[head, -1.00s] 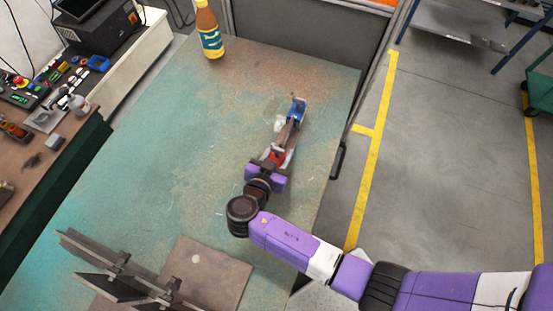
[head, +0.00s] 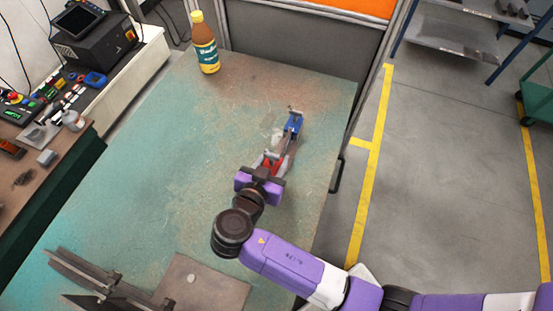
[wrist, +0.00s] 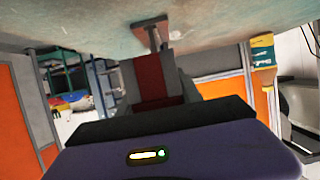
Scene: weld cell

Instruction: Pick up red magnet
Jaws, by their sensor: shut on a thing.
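The red magnet (head: 277,164) shows as a red piece between my gripper's fingers, over the right part of the green worn table (head: 150,170). My gripper (head: 272,160) is shut on it. In the wrist view the magnet (wrist: 149,77) is a dark red block in front of the gripper body, partly covered by the dark jaw parts. Whether it touches the table is hard to tell.
A blue piece with a grey top (head: 293,122) lies just beyond my gripper, in line with it. A brown bottle (head: 205,45) stands at the table's far edge. Dark metal plates (head: 85,275) and a flat plate (head: 205,285) are near the front. The table's left middle is clear.

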